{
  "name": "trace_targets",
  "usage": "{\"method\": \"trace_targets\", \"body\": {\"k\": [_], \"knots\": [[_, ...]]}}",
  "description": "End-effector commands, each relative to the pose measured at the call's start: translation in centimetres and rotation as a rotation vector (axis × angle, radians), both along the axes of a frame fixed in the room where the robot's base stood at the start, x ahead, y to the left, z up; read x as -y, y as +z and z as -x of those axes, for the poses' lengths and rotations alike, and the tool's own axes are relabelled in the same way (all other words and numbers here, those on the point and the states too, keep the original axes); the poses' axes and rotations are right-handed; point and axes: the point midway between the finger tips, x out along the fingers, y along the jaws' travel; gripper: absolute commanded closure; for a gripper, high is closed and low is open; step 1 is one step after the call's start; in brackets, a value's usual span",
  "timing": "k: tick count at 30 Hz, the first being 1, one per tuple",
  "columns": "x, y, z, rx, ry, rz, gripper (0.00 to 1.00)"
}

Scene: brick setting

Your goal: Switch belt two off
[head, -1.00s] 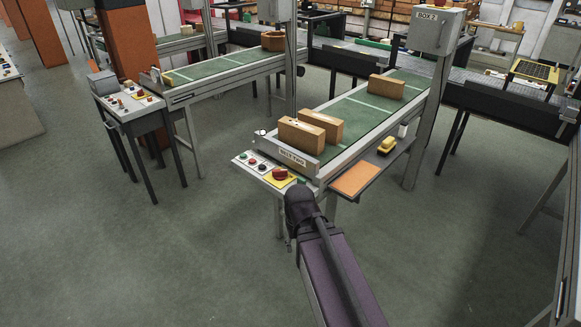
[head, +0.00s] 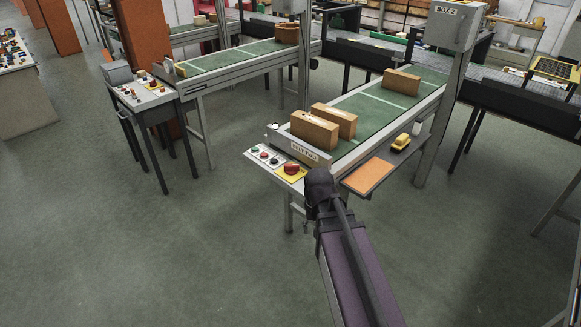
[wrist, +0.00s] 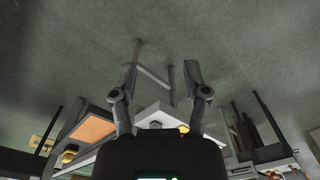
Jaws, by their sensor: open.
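Belt two is the green conveyor (head: 374,106) with a "BELT TWO" plate (head: 305,150) on its near end. Its light control panel (head: 270,163) juts out below the plate, with a row of small green, red and dark buttons. A large red mushroom button (head: 291,169) sits on a yellow base at the panel's right end. My gripper (wrist: 160,72) is open and empty in the wrist view, its fingers spread. Part of the panel (wrist: 158,115) and a yellow patch show between and behind them. In the head view my arm's end is just right of the red button; the fingertips are hidden.
Several tan blocks (head: 315,131) stand on belt two. An orange pad (head: 367,175) and a yellow object (head: 400,142) lie on a shelf along its right side. Another conveyor (head: 235,59) with its own control panel (head: 145,95) stands left. The floor in front is clear.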

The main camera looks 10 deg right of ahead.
Motion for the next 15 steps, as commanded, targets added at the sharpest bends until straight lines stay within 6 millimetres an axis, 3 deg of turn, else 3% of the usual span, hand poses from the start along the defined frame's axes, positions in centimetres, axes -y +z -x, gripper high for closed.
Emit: {"method": "trace_targets", "body": {"k": [1, 5, 15], "knots": [[0.0, 0.3, -2.1, 0.000, -0.042, 0.000, 0.40], [0.0, 0.7, -6.5, 0.000, -0.198, 0.000, 0.40], [-0.1, 2.0, -20.6, 0.001, -0.719, -0.001, 0.40]]}}
